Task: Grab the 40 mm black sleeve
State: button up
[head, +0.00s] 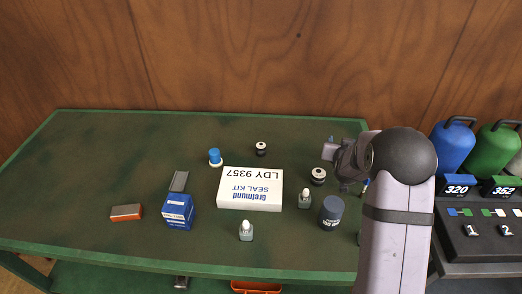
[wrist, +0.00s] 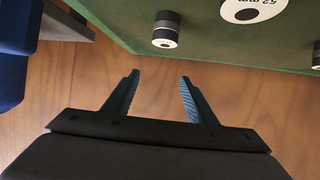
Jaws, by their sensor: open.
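Two short black sleeves with pale tops stand on the green bench in the head view: one at the back (head: 261,149) and one (head: 318,177) just left of my arm. In the wrist view, a sleeve (wrist: 165,30) with a pale band stands near the bench edge. A larger-looking one (wrist: 253,8) has a white top reading 52 mm. Part of another (wrist: 316,55) shows at the right edge. I cannot read 40 mm on any. My gripper (wrist: 160,76) is open and empty, its fingers apart from the sleeves and seen against wood past the bench edge.
The green bench (head: 90,150) also holds a white seal kit box (head: 250,188), a blue box (head: 178,211), an orange-and-grey block (head: 126,212), small bottles and a dark canister (head: 331,212). Blue (head: 455,150) and green jugs stand right of my arm. The bench's left side is clear.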

aim_at(260, 147)
jog(key=shift+a, duration=0.1)
jog(key=shift+c, duration=0.3)
